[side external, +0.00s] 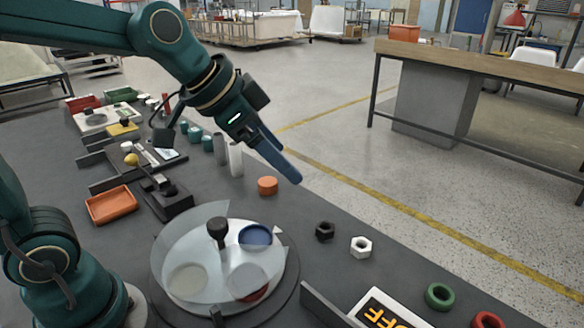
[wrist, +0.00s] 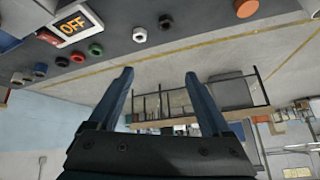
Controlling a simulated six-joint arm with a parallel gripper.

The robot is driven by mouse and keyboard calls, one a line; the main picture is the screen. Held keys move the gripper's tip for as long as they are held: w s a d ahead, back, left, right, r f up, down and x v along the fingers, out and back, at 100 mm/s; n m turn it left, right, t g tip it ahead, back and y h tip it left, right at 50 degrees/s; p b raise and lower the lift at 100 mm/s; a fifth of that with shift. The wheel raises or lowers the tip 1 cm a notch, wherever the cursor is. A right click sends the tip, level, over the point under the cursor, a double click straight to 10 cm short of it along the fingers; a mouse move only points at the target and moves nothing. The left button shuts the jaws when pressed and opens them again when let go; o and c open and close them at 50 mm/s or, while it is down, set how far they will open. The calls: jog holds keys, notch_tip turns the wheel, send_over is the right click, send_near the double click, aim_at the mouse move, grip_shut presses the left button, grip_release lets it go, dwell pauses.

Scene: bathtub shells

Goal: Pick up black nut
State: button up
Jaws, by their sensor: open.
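The black nut (side external: 325,231) lies flat on the dark table near its right edge, just left of the white nut (side external: 361,247). In the wrist view the black nut (wrist: 166,21) is at the top middle, beyond the fingertips, with the white nut (wrist: 139,34) beside it. My gripper (side external: 296,178) is in the air above and behind the black nut in the side view, apart from it. In the wrist view my gripper (wrist: 159,73) has its two blue fingers spread wide with nothing between them.
An orange cylinder (side external: 267,186) stands behind the black nut. A round dish with clear covers (side external: 160,262) is to its left. An OFF sign (side external: 385,313), a green ring (side external: 439,296) and a red ring (side external: 487,320) are nearer the front. The table around the nut is clear.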

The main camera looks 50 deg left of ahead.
jog(key=w+f, duration=0.3)
jog(key=w, duration=0.2)
jog(key=g, duration=0.3)
send_over(324, 226)
jog(key=s, duration=0.2)
jog(key=f, duration=1.2)
jog(key=shift+s+a+f, duration=0.1)
jog(key=shift+a+f, duration=0.2)
jog(key=shift+a, duration=0.1)
jog(key=shift+x, duration=2.25)
grip_shut()
